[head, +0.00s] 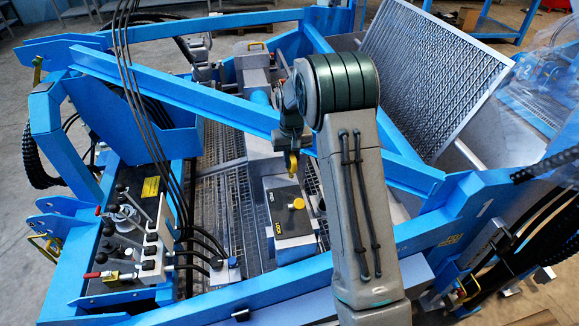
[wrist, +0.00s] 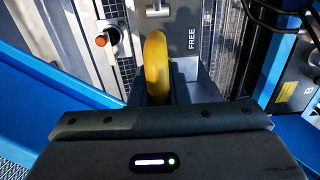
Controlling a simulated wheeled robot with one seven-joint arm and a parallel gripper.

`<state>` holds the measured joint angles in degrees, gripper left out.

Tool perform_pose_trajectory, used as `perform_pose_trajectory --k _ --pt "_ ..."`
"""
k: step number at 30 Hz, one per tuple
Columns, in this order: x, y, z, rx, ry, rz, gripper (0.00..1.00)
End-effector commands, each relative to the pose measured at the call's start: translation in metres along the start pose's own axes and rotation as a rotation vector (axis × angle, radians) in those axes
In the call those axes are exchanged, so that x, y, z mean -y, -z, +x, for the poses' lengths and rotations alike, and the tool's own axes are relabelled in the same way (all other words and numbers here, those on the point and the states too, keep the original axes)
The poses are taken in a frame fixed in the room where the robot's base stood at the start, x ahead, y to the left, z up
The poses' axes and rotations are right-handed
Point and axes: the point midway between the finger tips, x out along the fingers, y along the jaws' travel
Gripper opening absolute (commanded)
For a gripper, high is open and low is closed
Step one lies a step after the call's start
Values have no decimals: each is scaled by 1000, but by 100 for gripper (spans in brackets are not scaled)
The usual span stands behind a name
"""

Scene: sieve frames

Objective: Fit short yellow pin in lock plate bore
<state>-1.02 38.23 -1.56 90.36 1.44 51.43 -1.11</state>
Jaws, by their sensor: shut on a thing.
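My gripper (head: 292,148) points down in the middle of the head view, shut on a yellow pin (head: 293,164). In the wrist view the yellow pin (wrist: 157,62) stands out between the two dark fingers of my gripper (wrist: 160,92), and its lower end is hidden. The pin looks clear of this plate. I cannot make out an empty bore.
A grey plate marked FREE (wrist: 191,42) lies beyond the pin in the wrist view, with an orange-tipped knob (wrist: 101,41) to its left. Blue beams (head: 190,98) cross close around my arm. Black hoses (head: 140,80) and a lever bank (head: 130,235) stand left.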

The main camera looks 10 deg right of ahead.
Motion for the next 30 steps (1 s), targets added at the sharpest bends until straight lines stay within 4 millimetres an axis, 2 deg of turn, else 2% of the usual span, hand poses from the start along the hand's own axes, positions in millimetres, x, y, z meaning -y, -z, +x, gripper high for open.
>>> perform_pose_trajectory --k 1,3,7,24,30 --pt "0 -1 12 2 0 0 0" --pt "0 -1 23 2 0 0 0" --pt "0 -2 39 0 0 0 0" --pt "0 -3 44 -2 0 0 0" --pt "0 -3 57 0 0 0 0"
